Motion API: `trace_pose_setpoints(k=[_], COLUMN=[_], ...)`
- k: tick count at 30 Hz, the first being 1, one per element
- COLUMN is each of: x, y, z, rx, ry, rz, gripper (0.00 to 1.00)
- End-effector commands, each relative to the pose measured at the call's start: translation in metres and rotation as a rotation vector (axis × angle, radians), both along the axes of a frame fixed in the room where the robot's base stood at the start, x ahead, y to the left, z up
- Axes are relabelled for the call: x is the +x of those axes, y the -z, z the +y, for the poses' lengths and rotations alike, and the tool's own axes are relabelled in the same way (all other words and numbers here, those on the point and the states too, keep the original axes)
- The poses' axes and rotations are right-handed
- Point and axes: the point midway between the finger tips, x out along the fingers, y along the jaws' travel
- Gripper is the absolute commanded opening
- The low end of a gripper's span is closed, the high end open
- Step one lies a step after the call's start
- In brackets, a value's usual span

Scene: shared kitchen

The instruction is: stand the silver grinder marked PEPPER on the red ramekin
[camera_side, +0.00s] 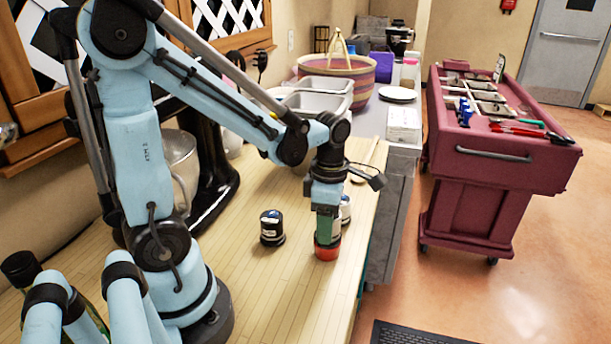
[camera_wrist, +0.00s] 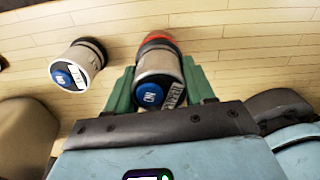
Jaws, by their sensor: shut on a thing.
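My gripper (camera_side: 327,224) points straight down, its green fingers shut on a silver grinder (camera_wrist: 160,82) with a blue cap. The grinder carries a white label, partly seen, whose lettering I cannot fully read. Its dark base sits right over the red ramekin (camera_side: 327,252), which stands on the wooden counter. The ramekin's red rim also shows beyond the grinder in the wrist view (camera_wrist: 155,38). The grinder looks upright, and I see no clear gap between base and ramekin. My fingers hide much of the grinder in the side view.
A second silver grinder (camera_wrist: 78,68) with a blue cap and label stands close by. The counter (camera_side: 285,295) in front is clear.

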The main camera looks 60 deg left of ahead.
Motion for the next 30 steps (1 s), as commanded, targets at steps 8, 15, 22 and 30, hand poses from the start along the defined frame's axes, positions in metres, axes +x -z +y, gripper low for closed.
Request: trace_pose_setpoints(k=[8,15,22,30], x=[0.0003,0.0003,0.0003,0.0007], y=[-0.0002,-0.0002,0.0013,0.0063], z=[0.0002,0.0,0.0001,0.0002], rx=[0.0,0.0,0.0,0.0], ry=[0.0,0.0,0.0,0.0], rz=[0.0,0.0,0.0,0.0], gripper=[0.1,0.1,0.1,0.1])
